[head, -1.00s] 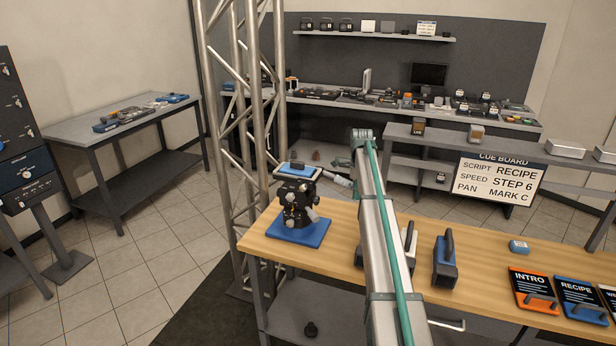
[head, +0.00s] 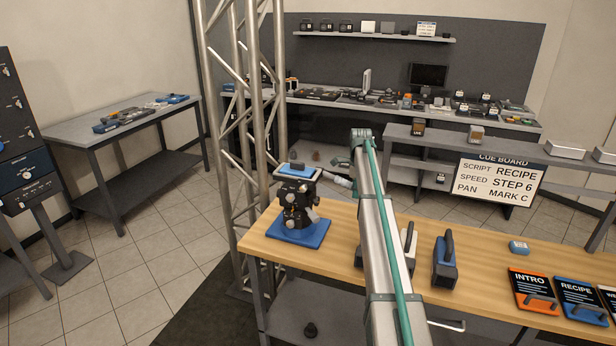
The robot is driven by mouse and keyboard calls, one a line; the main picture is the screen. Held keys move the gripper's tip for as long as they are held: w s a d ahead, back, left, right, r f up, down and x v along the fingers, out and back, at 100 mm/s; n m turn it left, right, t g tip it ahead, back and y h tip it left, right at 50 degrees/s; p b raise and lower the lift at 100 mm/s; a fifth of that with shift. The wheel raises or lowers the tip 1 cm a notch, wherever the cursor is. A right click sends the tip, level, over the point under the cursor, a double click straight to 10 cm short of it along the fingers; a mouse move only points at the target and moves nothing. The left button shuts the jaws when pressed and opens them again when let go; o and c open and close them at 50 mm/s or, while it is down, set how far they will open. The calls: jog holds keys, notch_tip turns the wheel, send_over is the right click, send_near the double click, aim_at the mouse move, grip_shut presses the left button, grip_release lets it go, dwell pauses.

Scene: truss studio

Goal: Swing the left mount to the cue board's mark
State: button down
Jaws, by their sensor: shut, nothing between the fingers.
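The left mount (head: 299,207) is a black swivel head on a blue base plate, upright at the left end of the wooden bench. A flat light-rimmed plate with a blue top sits over it. My gripper (head: 325,174) is small and partly hidden at the end of my arm, just right of the mount's top plate. It looks shut and empty; I cannot tell whether it touches the mount. The cue board (head: 501,182) stands behind the bench and reads script RECIPE, speed STEP 6, pan MARK C. The mount's own marks are too small to read.
An orange INTRO card (head: 533,290) and a blue RECIPE card (head: 580,298) lie farther right. A metal truss (head: 245,130) rises close behind the mount.

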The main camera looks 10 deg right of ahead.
jog(key=shift+w+d, duration=0.1)
jog(key=shift+w, duration=0.35)
dwell(0.3)
jog(key=shift+w+d, duration=0.15)
jog(key=shift+w, duration=0.9)
